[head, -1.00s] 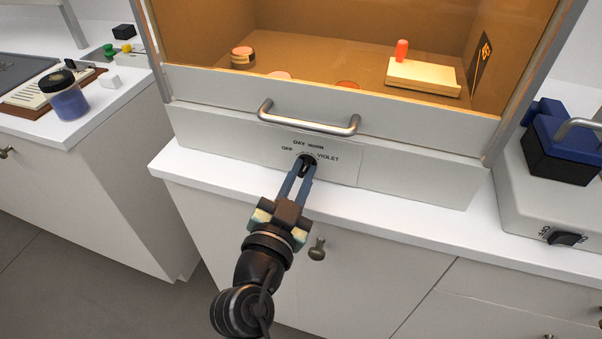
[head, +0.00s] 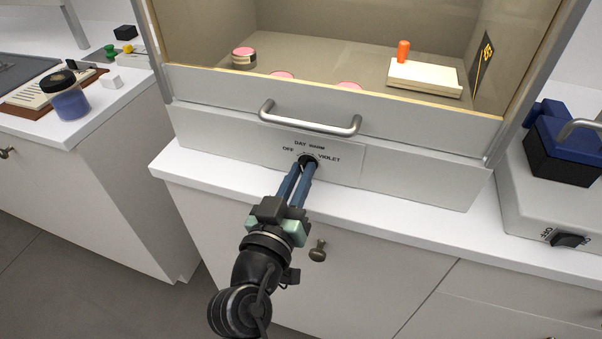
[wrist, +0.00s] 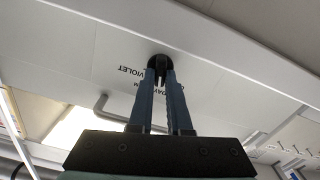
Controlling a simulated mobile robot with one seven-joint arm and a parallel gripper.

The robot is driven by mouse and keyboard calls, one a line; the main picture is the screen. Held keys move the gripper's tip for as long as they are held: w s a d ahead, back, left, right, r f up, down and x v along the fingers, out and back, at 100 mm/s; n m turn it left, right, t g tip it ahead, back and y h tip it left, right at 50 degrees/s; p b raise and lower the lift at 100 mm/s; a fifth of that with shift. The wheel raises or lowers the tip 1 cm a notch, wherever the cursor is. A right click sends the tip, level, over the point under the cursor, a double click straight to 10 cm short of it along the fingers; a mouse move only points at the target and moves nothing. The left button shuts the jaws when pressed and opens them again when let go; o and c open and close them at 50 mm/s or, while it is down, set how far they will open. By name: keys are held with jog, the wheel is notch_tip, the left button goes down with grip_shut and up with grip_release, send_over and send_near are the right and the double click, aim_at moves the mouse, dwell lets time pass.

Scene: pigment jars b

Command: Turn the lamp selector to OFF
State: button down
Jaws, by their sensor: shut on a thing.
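The lamp selector (head: 309,160) is a small dark round knob on the white front panel of a glass-fronted cabinet. OFF is printed to its left, DAY and WARM above it, VIOLET to its right. My gripper (head: 305,168) reaches it from below, its two blue fingers shut on the knob. The wrist view also shows the selector (wrist: 159,62) between the fingertips. The fingers cover part of the knob, and I cannot tell which label it points at. The cabinet interior looks neutral grey-beige.
A metal bar handle (head: 309,119) sticks out just above the selector. The white counter edge (head: 240,192) runs below the panel, with a cupboard knob (head: 318,250) under it. A blue-and-black device (head: 565,145) stands at the right.

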jog(key=n+p, duration=0.1)
jog(key=n, duration=0.3)
jog(key=shift+a+n, duration=0.15)
jog(key=shift+n, duration=0.15)
jog(key=n+p, duration=0.1)
jog(key=n, duration=0.3)
jog(key=shift+f, duration=0.2)
jog(key=shift+n, duration=0.3)
jog(key=c, duration=0.9)
grip_release()
jog(key=shift+o, duration=0.2)
jog(key=b+v, duration=0.1)
jog(key=v, duration=1.2)
jog(key=shift+b, duration=0.3)
jog(key=shift+w+r, duration=0.1)
